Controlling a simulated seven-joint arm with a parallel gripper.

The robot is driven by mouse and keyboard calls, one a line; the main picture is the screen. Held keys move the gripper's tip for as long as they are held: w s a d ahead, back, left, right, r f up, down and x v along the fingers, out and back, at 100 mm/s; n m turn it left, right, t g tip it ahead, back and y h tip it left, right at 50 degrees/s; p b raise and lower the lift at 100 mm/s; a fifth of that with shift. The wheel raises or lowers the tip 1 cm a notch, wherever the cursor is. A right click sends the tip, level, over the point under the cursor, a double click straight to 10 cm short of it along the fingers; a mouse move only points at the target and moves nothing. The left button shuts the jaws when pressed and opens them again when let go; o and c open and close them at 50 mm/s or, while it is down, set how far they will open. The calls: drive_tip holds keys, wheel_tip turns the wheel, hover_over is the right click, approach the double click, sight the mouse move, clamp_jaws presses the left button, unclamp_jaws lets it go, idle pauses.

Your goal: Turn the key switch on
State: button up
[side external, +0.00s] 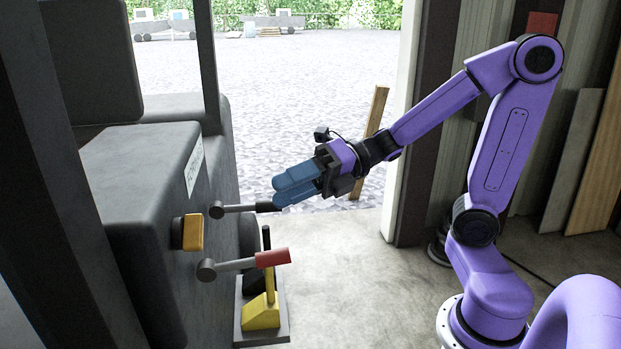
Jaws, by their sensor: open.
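My gripper (275,192) has blue fingers and points left and slightly down toward the grey machine (140,180). Its fingertips are close to the black-tipped end of the upper grey lever (238,209); I cannot tell whether they touch it. The gripper is open, with nothing seen held in it. A yellow-orange block on a dark base (193,232) sticks out of the machine's face, left of and below the fingertips. I cannot tell whether this block is the key switch, and no key shape shows clearly. A lower grey lever with a red grip (272,257) also juts from the face.
A yellow pedal or lever base (262,311) with an upright black-knobbed stick stands on a dark plate below the levers. A wooden plank (376,110) leans behind my gripper. Dark posts stand at the left. The concrete floor (360,290) at the centre is clear.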

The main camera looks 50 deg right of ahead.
drive_tip(key=shift+v, duration=2)
drive_tip(key=shift+a, duration=0.1)
